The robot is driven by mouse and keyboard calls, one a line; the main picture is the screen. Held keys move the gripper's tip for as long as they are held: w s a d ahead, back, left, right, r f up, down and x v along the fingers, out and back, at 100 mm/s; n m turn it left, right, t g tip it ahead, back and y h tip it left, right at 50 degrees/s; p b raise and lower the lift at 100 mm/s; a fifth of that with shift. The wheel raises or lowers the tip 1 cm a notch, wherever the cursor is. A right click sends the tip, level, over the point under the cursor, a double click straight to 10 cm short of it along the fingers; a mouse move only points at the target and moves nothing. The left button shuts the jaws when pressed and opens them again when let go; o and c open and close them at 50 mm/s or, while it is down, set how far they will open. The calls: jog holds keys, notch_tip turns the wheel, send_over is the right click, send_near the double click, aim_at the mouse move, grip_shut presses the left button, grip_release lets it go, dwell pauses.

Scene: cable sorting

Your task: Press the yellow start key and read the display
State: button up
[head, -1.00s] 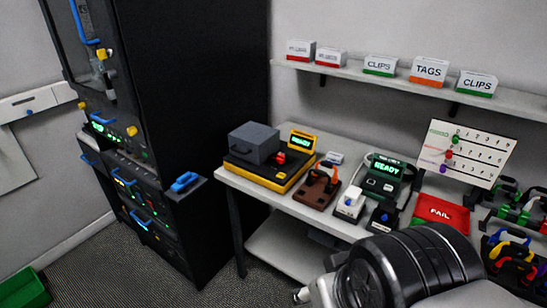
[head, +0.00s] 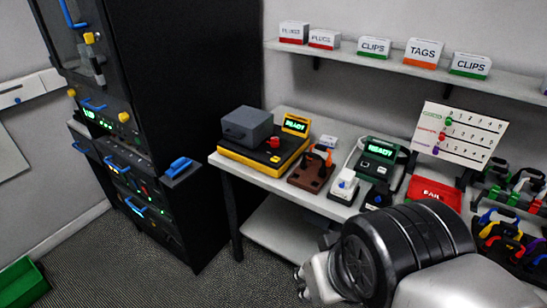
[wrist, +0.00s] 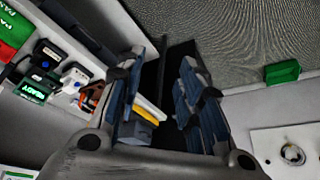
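A yellow-and-black tester (head: 238,158) sits at the left end of the bench, with a grey block (head: 246,126), a red knob (head: 273,142) and a lit green display (head: 295,126) that seems to read READY. A dark green tester (head: 377,155) farther right also has a lit display, apparently READY, and small pale keys. My gripper (wrist: 160,78) is open and empty in the wrist view, above the bench's left end and floor. The yellow tester (wrist: 148,109) shows partly between its fingers.
A brown stand (head: 311,173) and a white block (head: 343,187) stand between the testers. A red FAIL tray (head: 434,192) and racks of coloured connectors (head: 507,225) lie right. A tall black cabinet (head: 190,80) stands left. A shelf (head: 390,63) with labelled boxes hangs above.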

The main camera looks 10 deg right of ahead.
grip_shut()
dwell(1.4)
